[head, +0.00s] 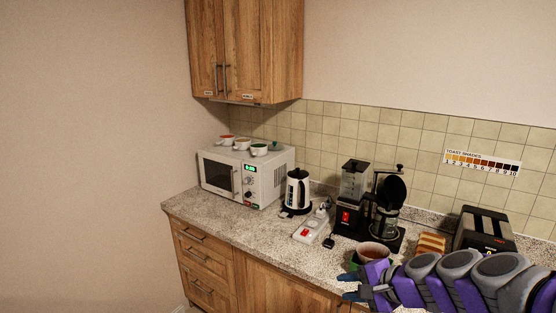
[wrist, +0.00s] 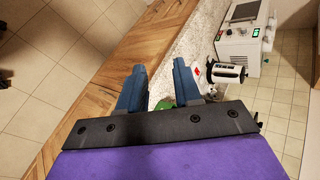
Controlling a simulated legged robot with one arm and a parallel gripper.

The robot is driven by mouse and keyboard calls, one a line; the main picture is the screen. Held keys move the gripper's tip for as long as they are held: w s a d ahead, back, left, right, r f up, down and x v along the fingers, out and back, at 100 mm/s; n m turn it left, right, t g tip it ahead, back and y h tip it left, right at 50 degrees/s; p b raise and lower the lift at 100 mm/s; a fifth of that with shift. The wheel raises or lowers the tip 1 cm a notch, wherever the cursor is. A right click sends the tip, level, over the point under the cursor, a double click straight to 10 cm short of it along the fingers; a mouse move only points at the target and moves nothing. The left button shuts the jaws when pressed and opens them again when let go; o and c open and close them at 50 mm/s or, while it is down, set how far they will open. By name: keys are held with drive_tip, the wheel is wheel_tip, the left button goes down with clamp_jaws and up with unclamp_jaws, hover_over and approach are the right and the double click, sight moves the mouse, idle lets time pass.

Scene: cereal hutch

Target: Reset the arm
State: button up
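My gripper (head: 346,287) is at the lower right of the head view, low near the counter's front edge, with my purple and grey arm reaching in from the right. In the wrist view, the two dark blue fingers of my gripper (wrist: 159,70) stand apart with nothing held between their tips. A green thing (wrist: 165,104), partly hidden, shows behind the gap near the finger bases. In the head view a reddish-brown bowl (head: 374,251) with green below it stands just behind my gripper; whether they touch I cannot tell.
On the counter (head: 222,225) stand a microwave (head: 225,177) with several bowls on top, a kettle (head: 298,190), a power strip (head: 311,228), a coffee maker (head: 387,205), bread (head: 431,243) and a toaster (head: 484,231). A wooden cabinet (head: 245,45) hangs above. The counter's front left is clear.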

drive_tip(key=s+a+f+n+g+h, duration=0.1)
drive_tip(key=s+a+n+g, duration=0.3)
drive_tip(key=s, duration=0.3)
drive_tip(key=s+a+f+n+g, duration=0.1)
drive_tip(key=s+a+n, duration=0.2)
drive_tip(key=s+a, duration=0.35)
drive_tip(key=s+d+f+n+g+h, duration=0.1)
drive_tip(key=s+d+n+g+h, duration=0.1)
drive_tip(key=s, duration=0.8)
drive_tip(key=s+d+f+n+g+h, duration=0.1)
drive_tip(key=s+d+n+g+h, duration=0.1)
drive_tip(key=s, duration=0.8)
drive_tip(key=d+n+h, duration=0.1)
drive_tip(key=d+h, duration=0.1)
drive_tip(key=d, duration=0.1)
